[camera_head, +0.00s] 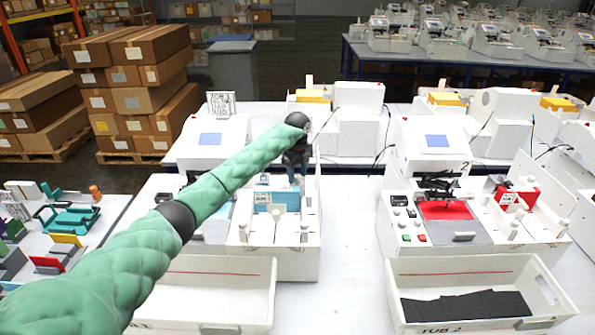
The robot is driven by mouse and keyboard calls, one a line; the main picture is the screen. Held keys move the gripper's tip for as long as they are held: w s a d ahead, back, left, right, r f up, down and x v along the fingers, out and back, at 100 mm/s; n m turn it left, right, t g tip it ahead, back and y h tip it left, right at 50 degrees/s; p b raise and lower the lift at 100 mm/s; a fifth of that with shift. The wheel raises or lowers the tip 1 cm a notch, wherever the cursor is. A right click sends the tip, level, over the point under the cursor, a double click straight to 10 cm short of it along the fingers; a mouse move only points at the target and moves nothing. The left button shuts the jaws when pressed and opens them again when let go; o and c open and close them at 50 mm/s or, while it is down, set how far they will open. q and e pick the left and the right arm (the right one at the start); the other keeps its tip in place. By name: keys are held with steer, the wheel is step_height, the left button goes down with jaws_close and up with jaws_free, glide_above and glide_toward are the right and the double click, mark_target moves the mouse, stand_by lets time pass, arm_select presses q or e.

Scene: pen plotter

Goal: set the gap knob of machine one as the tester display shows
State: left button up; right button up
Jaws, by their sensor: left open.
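Machine one (285,262) is the white machine left of centre, partly hidden behind my green-sleeved left arm. It carries a light-blue block (266,200) and small white upright knobs, one at its right front (304,230) and one at its left front (244,229). I cannot tell which is the gap knob or read any setting. A white unit behind it has a blue screen (210,139); its content is too small to read, and I cannot tell whether it is the tester display. My left gripper (297,180) points down over machine one's right rear, open; contact is unclear. My right gripper is out of view.
Machine two (462,238), with a red plate, stands to the right. In front are a white tub (225,312) and Tub 2 (470,265), holding dark pieces. Bare table (350,230) separates the machines. A side table (50,270) at left holds coloured parts.

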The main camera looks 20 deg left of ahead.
arm_select(q)
steer(key=shift+w+f, duration=0.1)
steer(key=shift+f, duration=0.05)
steer(key=shift+c, duration=0.5)
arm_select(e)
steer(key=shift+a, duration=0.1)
